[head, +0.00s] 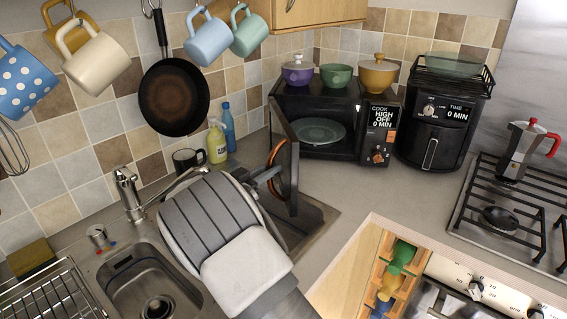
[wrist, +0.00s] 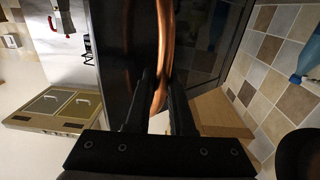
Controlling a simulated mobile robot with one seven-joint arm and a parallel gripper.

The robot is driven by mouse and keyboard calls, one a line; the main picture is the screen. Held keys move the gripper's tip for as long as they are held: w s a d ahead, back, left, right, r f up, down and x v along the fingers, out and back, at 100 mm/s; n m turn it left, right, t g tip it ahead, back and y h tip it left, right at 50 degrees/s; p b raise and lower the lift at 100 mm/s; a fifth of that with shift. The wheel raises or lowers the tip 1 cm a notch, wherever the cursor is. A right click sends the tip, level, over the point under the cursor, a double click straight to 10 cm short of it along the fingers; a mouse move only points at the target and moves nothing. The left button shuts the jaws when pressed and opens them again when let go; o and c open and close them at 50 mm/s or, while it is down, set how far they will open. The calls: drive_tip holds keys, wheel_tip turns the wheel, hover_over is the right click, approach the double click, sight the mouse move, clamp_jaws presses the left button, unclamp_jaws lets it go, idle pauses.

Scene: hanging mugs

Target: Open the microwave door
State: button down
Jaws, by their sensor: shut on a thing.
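The black microwave (head: 380,118) stands against the tiled wall, with a grey plate (head: 318,131) visible inside it. Its door (head: 293,178) is swung wide open toward me and shows nearly edge-on, over the counter and sink edge. The curved copper-coloured door handle (head: 281,178) is on the door's left side in the head view; it also shows in the wrist view (wrist: 164,50). My gripper (wrist: 163,88) is shut on this handle, one finger on each side. In the head view, my arm hides part of the gripper.
A purple pot (head: 298,72), a green bowl (head: 336,77) and a yellow pot (head: 377,78) stand on the microwave. An air fryer (head: 438,115) is to its right. A soap bottle (head: 216,142) and a dark mug (head: 188,160) are left of the door. Mugs hang above.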

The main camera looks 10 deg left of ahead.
drive_tip(key=shift+a+r, duration=0.25)
drive_tip(key=shift+a, duration=0.35)
drive_tip(key=shift+m, duration=0.3)
drive_tip(key=c, duration=0.8)
unclamp_jaws()
drive_tip(key=shift+f, duration=0.1)
drive_tip(key=v, duration=1.7)
drive_tip(key=shift+a, duration=0.35)
